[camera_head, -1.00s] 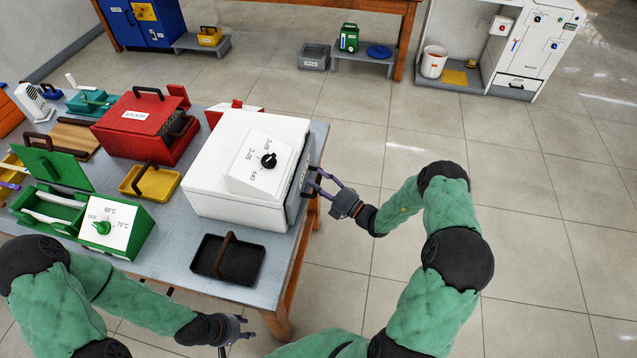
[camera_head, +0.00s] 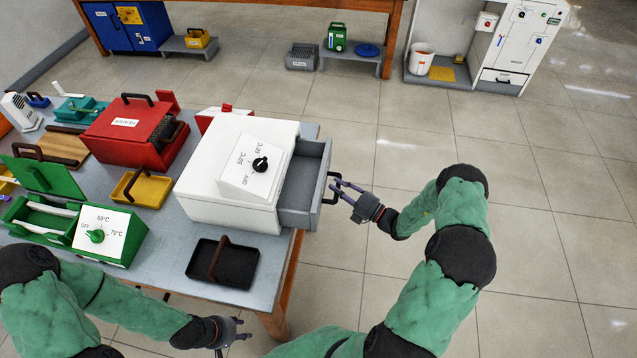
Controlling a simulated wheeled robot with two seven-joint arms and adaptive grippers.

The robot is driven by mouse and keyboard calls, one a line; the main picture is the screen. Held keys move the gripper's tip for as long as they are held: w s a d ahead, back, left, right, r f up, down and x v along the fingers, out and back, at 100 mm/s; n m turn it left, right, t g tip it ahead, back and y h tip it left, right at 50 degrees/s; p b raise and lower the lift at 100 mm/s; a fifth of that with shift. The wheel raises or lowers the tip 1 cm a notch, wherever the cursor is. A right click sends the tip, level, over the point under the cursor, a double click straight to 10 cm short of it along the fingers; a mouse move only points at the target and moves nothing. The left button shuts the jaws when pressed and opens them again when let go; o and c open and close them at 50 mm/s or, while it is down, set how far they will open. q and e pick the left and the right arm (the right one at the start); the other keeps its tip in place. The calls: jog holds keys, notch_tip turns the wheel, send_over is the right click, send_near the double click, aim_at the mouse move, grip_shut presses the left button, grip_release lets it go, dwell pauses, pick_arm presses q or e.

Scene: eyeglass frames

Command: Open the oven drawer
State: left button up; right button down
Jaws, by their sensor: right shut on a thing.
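The white oven (camera_head: 228,200) stands on the grey table, with a sloped dial panel and a black knob (camera_head: 260,164) on top. Its grey drawer (camera_head: 304,190) sticks out of the right side, part way open, and its inside looks empty. The dark drawer handle (camera_head: 333,187) is on the drawer's outer face. My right gripper (camera_head: 340,187) is shut on the handle from the right. My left gripper (camera_head: 240,332) is in front of the table at the bottom, away from the oven; how far its fingers are apart is unclear.
A black tray (camera_head: 250,270) lies in front of the oven. A yellow tray (camera_head: 150,190), a red heater box (camera_head: 118,122) and a green dial box (camera_head: 118,222) stand to the left. The floor right of the drawer is clear.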

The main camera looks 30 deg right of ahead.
jog(key=s+d, duration=0.7)
jog(key=d, duration=0.2)
jog(key=shift+d, duration=0.15)
jog(key=shift+s+f, duration=0.1)
jog(key=c, duration=1)
grip_release()
jog(key=shift+c, duration=0.2)
jog(key=v, duration=1.2)
